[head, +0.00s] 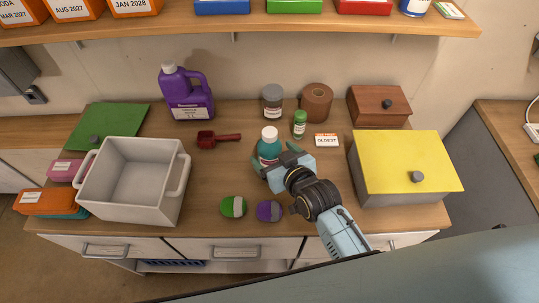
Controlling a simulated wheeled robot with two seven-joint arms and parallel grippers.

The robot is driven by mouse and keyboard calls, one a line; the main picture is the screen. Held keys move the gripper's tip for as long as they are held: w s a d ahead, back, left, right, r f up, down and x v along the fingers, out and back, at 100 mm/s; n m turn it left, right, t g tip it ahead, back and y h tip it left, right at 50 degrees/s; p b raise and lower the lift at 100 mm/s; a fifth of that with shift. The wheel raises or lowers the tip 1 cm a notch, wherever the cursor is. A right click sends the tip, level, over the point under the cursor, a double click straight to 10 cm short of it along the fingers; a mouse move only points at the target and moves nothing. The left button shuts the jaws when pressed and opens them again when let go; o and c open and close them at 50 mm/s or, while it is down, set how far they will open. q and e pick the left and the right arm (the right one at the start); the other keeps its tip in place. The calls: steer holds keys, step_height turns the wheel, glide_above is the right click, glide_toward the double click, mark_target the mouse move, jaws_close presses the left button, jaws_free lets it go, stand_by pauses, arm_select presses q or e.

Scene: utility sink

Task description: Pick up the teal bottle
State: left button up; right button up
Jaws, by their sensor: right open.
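The teal bottle (270,144) with a white cap stands upright on the wooden counter, near the middle of the head view. My right gripper (274,161) is open, with its fingers beside the bottle's front and right side. The gripper partly hides the lower part of the bottle. I cannot tell whether the fingers touch it. My left gripper is not in view.
A small green bottle (300,125), a grey-lidded jar (272,101) and a brown roll (316,102) stand behind. Green (229,207) and purple (264,211) items lie in front.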

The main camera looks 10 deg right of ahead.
steer(key=shift+x, duration=0.8)
steer(key=x, duration=0.3)
steer(key=shift+w+d+f, duration=0.1)
steer(key=shift+w+d, duration=0.15)
steer(key=shift+w+a+f, duration=0.1)
steer(key=shift+w, duration=0.3)
steer(key=shift+f, duration=0.1)
steer(key=c, duration=1.3)
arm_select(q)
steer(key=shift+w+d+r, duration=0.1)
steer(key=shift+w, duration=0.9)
arm_select(e)
steer(key=shift+c, duration=0.6)
